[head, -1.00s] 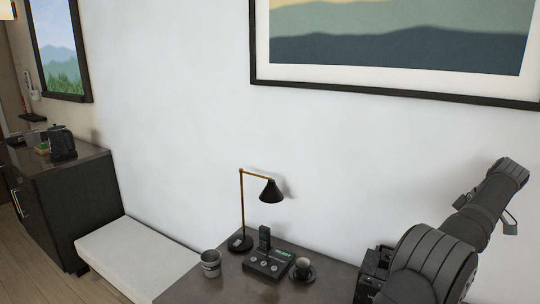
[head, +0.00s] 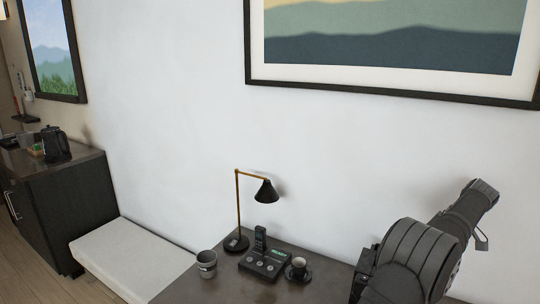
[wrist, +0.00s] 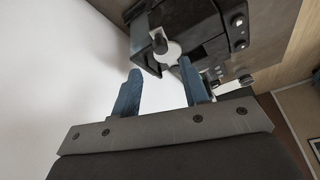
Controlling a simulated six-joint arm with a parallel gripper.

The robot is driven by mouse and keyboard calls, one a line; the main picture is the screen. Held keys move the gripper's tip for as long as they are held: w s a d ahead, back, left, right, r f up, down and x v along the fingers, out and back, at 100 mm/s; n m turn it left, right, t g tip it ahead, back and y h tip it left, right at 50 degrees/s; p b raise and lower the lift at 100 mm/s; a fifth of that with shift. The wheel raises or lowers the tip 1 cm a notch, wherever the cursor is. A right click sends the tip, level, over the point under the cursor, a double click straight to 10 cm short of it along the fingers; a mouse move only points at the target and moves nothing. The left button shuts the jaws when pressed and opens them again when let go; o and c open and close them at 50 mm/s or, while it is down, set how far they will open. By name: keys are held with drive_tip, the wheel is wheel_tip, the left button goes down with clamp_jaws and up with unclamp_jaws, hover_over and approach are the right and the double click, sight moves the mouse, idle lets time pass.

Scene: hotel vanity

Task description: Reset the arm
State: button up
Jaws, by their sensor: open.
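My arm (head: 410,258) is at the right of the head view, over the right end of the desk, with its upper link slanting up to the right. My gripper (wrist: 160,67) shows in the wrist view as two blue fingers spread apart with nothing between them. Beyond the fingertips are dark parts that look like my own arm, with a pale round part. In the head view I cannot make out the fingers clearly.
The desk (head: 215,290) holds a black lamp (head: 266,190), a grey cup (head: 207,264), a dock with a handset (head: 263,264) and a small cup on a saucer (head: 298,268). A white bench (head: 130,260) is to the left. A framed picture (head: 395,50) hangs above.

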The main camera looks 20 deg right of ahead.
drive_tip(key=x, duration=0.6)
drive_tip(key=shift+a+f, duration=0.15)
drive_tip(key=shift+f, duration=0.25)
drive_tip(key=shift+s+a+r+m, duration=0.1)
drive_tip(key=shift+r+m, duration=0.1)
drive_tip(key=shift+m, duration=0.1)
drive_tip(key=shift+s+a+m, duration=0.15)
drive_tip(key=shift+a+m, duration=0.15)
drive_tip(key=shift+m, duration=0.1)
drive_tip(key=shift+o, duration=0.2)
